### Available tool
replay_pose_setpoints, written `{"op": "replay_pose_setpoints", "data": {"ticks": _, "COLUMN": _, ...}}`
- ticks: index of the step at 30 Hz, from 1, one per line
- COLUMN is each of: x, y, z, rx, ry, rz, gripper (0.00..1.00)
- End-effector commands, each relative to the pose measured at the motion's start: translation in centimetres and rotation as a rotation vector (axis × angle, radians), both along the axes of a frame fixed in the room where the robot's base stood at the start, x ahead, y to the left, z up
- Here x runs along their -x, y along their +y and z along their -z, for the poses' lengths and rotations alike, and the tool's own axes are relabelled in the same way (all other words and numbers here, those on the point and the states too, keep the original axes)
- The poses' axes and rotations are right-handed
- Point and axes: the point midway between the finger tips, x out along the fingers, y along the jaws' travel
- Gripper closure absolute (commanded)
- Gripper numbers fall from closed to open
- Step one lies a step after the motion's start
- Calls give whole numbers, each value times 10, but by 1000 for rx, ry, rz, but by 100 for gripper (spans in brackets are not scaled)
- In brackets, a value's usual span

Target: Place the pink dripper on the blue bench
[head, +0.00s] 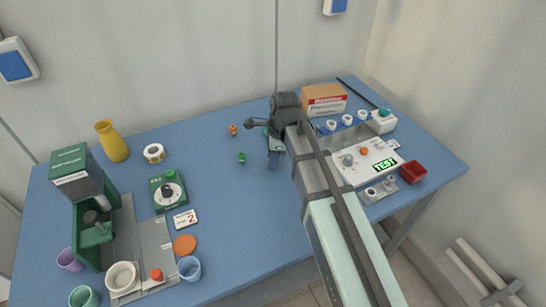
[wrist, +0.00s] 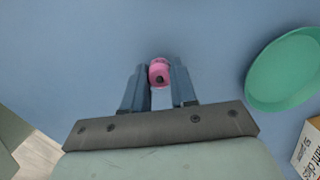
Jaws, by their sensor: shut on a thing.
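The pink dripper (wrist: 159,72) is a small round pink piece with a dark hole, seen in the wrist view between the tips of my two fingers. My gripper (wrist: 159,78) is shut on it and points down over the blue bench (head: 225,200). In the head view my gripper (head: 273,166) is over the middle of the bench, and the dripper is hidden there. I cannot tell whether the dripper touches the bench surface, which also fills most of the wrist view (wrist: 80,50).
A teal dish (wrist: 285,70) lies right of my fingers in the wrist view. Small orange (head: 233,129) and green (head: 241,157) pieces lie left of my gripper. A white panel (head: 365,163) and red tray (head: 412,172) stand right; a green machine (head: 85,190) stands left. Mid-bench is clear.

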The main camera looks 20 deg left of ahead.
Motion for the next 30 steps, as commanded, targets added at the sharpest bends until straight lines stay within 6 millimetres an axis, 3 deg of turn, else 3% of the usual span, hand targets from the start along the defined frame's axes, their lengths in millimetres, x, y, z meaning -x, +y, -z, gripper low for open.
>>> {"op": "replay_pose_setpoints", "data": {"ticks": 3, "x": 0, "y": 0, "z": 3, "rx": 0, "ry": 0, "rz": 0, "gripper": 100}}
{"op": "replay_pose_setpoints", "data": {"ticks": 4, "x": 0, "y": 0, "z": 3, "rx": 0, "ry": 0, "rz": 0, "gripper": 71}}
{"op": "replay_pose_setpoints", "data": {"ticks": 11, "x": 0, "y": 0, "z": 2, "rx": 0, "ry": 0, "rz": 0, "gripper": 49}}
{"op": "replay_pose_setpoints", "data": {"ticks": 22, "x": 0, "y": 0, "z": -2, "rx": 0, "ry": -1, "rz": 0, "gripper": 48}}
{"op": "replay_pose_setpoints", "data": {"ticks": 30, "x": -3, "y": -4, "z": -34, "rx": -2, "ry": -2, "rz": 0, "gripper": 48}}
